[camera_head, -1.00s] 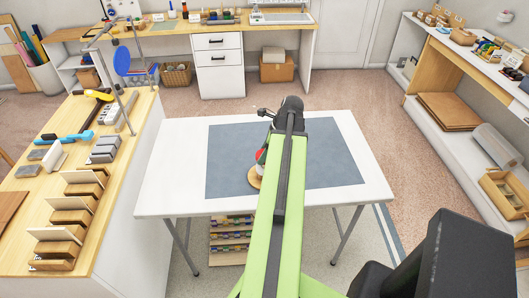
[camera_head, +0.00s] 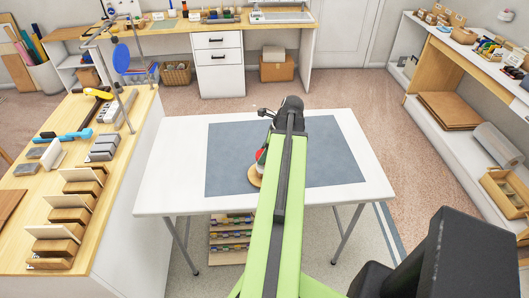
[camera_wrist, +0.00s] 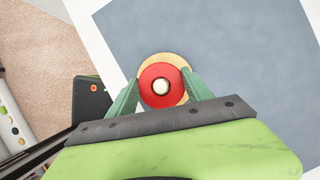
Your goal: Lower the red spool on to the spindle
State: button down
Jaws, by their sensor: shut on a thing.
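The red spool (camera_wrist: 148,93) is between the two green fingers of my gripper (camera_wrist: 163,85), shut on it from both sides. A pale round tip (camera_wrist: 161,87), apparently the spindle's top, shows in the spool's centre hole. The round wooden base (camera_wrist: 165,58) shows beyond the spool's edge, slightly off-centre from it. In the head view, a little of the red spool (camera_head: 261,155) shows left of my arm, above the wooden base (camera_head: 254,178) on the mat. My arm hides most of both. I cannot tell how far down the spindle the spool is.
A blue-grey mat (camera_head: 335,160) covers much of the white table (camera_head: 160,185) and is otherwise clear. A wooden counter (camera_head: 130,140) with blocks and tools stands to the left. Shelves (camera_head: 440,125) stand to the right.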

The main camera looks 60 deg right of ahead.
jog(key=shift+f+b, duration=1.35)
jog(key=shift+f, duration=0.1)
jog(key=shift+c, duration=1.8)
grip_release()
jog(key=shift+o, duration=0.5)
jog(key=shift+o, duration=1.3)
